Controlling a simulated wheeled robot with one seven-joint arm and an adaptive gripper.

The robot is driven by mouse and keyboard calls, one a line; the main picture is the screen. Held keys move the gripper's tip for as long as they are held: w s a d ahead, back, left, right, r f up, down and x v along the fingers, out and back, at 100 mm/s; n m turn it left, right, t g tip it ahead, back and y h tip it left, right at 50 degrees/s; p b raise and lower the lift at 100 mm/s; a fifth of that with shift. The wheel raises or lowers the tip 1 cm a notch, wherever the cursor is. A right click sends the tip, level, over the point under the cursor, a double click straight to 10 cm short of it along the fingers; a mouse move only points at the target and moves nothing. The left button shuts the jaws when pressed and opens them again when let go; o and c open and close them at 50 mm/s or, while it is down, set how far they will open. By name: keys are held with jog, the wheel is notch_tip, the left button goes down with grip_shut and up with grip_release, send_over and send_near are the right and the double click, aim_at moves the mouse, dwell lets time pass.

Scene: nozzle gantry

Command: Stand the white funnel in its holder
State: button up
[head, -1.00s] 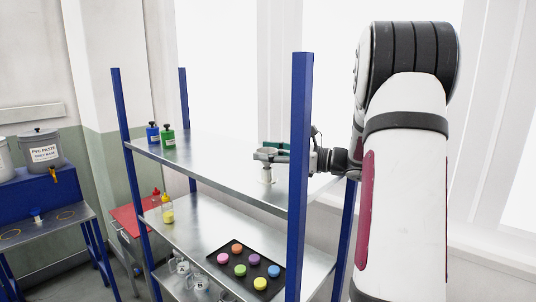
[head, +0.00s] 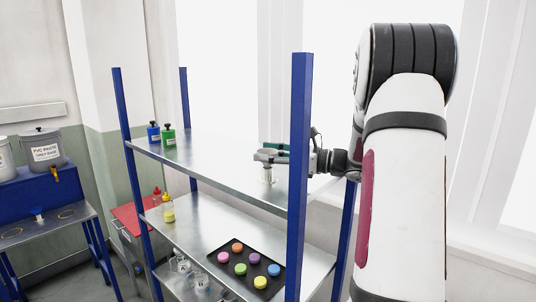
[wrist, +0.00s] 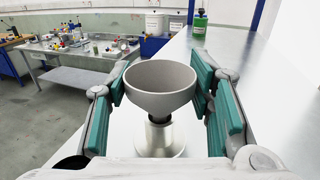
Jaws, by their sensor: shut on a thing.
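The white funnel (wrist: 160,88) is between the teal pads of my gripper (wrist: 161,80) in the wrist view, its wide mouth upward and roughly level. My gripper is shut on it. In the head view the funnel (head: 266,154) and my gripper (head: 280,154) are over the top shelf, just left of the right front post. A shiny metal cylinder, seemingly the holder (wrist: 170,142), is directly below the bowl. It also shows in the head view (head: 267,177).
The top shelf (head: 215,160) is mostly bare, with a blue bottle (head: 153,132) and a green bottle (head: 169,135) at its far left. The blue post (head: 300,150) stands close to my gripper. A black tray (head: 238,258) of coloured discs lies on the shelf below.

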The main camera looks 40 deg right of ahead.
jog(key=shift+f, duration=0.5)
jog(key=o, duration=0.6)
jog(key=shift+o, duration=0.2)
jog(key=shift+s, duration=0.1)
jog(key=shift+p+v, duration=2.1)
jog(key=shift+v, duration=3.3)
